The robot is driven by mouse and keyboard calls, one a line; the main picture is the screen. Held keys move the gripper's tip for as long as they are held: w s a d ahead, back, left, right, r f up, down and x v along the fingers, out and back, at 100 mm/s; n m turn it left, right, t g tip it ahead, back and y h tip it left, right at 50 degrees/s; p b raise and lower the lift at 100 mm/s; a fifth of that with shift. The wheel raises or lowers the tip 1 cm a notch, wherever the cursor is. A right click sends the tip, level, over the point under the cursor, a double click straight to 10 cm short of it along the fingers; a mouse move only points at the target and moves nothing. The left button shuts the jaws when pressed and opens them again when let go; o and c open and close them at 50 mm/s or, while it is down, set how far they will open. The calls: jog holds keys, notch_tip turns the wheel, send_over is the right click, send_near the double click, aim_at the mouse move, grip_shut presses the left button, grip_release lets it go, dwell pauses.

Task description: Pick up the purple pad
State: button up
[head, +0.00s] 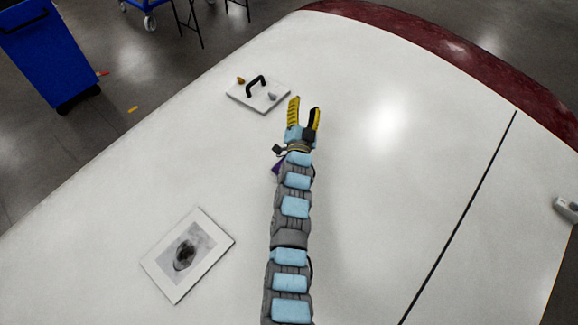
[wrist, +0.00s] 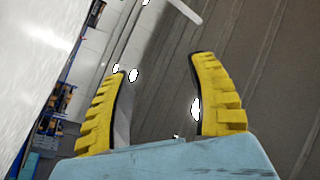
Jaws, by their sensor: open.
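The purple pad (head: 277,168) shows in the head view only as a small dark purple patch at the left edge of my arm, just behind the wrist. The arm hides most of it. My gripper (head: 304,106) is open and empty, with yellow fingers spread apart, and lies beyond the pad in the picture. In the wrist view the open fingers (wrist: 160,88) frame only background, and the pad is not in that view.
A white plate with a black handle (head: 257,88) lies left of my gripper. A white board with a grey picture (head: 208,243) lies at the lower left. A grey device (head: 566,209) is at the right edge. The white surface (head: 390,190) right of my arm is mostly clear, with a dark seam.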

jog(key=w+a+n+g+y+b, duration=0.2)
jog(key=w+a+g+y+b, duration=0.35)
jog(key=w+a+g, duration=0.45)
jog(key=s+d+r+g+h+b, duration=0.1)
jog(key=s+d+r+g+b, duration=0.3)
jog(key=s, duration=0.6)
jog(key=s+d+g+h+p, duration=0.1)
jog(key=s+g, duration=0.5)
jog(key=s, duration=0.4)
jog(key=shift+m, duration=0.4)
jog(key=f, duration=0.3)
jog(key=f+p, duration=0.1)
jog(key=f, duration=0.7)
jog(key=shift+w+f, duration=0.1)
jog(key=shift+w, duration=0.15)
jog(key=shift+h, duration=0.25)
jog(key=shift+w+d+f+p, duration=0.15)
jog(key=shift+f+p, duration=0.3)
jog(key=shift+f, duration=1.1)
jog(key=shift+s+d+f+p, duration=0.1)
jog(key=shift+f+p, duration=0.35)
jog(key=shift+f, duration=1.05)
grip_shut()
